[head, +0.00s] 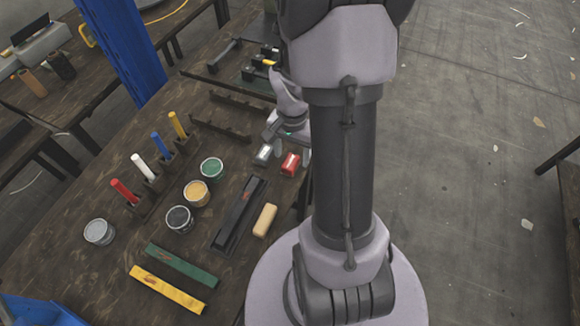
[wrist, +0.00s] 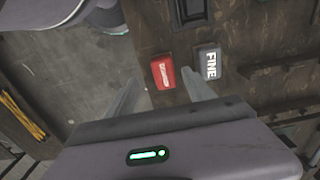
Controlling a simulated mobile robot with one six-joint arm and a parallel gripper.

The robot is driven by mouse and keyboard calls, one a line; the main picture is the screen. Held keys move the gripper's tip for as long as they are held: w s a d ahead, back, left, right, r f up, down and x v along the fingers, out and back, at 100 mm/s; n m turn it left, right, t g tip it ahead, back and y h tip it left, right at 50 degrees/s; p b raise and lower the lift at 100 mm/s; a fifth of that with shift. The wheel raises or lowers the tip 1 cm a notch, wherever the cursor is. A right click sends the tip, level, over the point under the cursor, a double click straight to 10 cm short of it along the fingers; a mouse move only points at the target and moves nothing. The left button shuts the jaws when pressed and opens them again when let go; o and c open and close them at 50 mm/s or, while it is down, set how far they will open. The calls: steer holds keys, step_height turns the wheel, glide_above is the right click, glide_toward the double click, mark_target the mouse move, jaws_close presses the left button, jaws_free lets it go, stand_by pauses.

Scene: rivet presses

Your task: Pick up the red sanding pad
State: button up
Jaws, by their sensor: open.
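The red sanding pad (head: 290,164) lies on the dark wooden bench near its right edge, with a pale label on top. In the wrist view the red pad (wrist: 163,73) shows between and just beyond my two fingertips. My gripper (wrist: 160,78) is open and empty, with its fingers apart on either side of the pad's line. In the head view my gripper (head: 286,146) is just behind the red pad, partly hidden by my arm. The height gap between fingers and pad is hard to judge.
A grey pad marked FINE (wrist: 208,63) lies close beside the red pad, near one finger. A black tray (head: 238,214), a tan block (head: 265,220), several paint tins and upright coloured sticks stand on the bench. Dark racks (head: 222,130) lie behind.

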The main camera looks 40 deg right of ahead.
mark_target(291, 161)
steer(key=f+b, duration=0.2)
steer(key=f, duration=0.1)
steer(key=f+b, duration=0.1)
steer(key=f, duration=0.1)
steer(key=shift+w+d+f, duration=0.1)
steer(key=shift+w+f, duration=0.05)
steer(key=shift+w, duration=0.25)
steer(key=shift+r, duration=0.2)
steer(key=shift+c, duration=0.4)
jaws_close()
steer(key=shift+r, duration=0.1)
steer(key=shift+r+p, duration=0.3)
steer(key=shift+p, duration=0.15)
steer(key=r+p, duration=0.1)
steer(key=s+r+p, duration=0.1)
steer(key=r, duration=0.1)
steer(key=shift+r, duration=0.1)
steer(key=s+d+r+b, duration=0.1)
steer(key=s, duration=1.4)
steer(key=shift+d+b, duration=0.25)
steer(key=shift+b, duration=0.05)
